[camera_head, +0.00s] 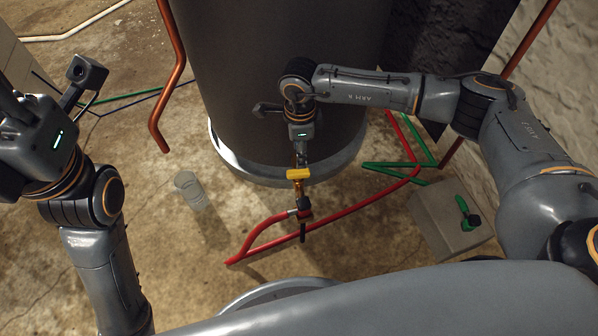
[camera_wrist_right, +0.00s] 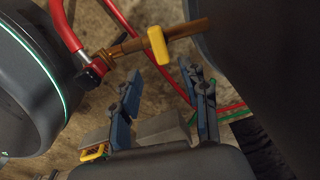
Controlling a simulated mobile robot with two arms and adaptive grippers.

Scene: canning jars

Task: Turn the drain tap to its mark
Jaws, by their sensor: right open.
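The drain tap has a yellow bar handle (camera_head: 299,174) on a brass pipe low at the front of the large grey tank (camera_head: 275,80). The handle lies roughly crosswise in the head view. In the right wrist view the yellow handle (camera_wrist_right: 158,44) sits just beyond the fingertips, apart from them. My right gripper (camera_wrist_right: 163,73) is open and empty, its two blue-grey fingers spread. In the head view its body hangs above the tap and its fingers are hard to see. I cannot make out a mark. My left gripper (camera_head: 38,135) is at the left edge, fingers not clearly seen.
A clear jar (camera_head: 190,191) stands on the floor to the left. A grey block (camera_head: 435,215) with a green handle (camera_head: 466,211) stands right. Copper pipes run beside the tank. Floor between jar and hose is clear.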

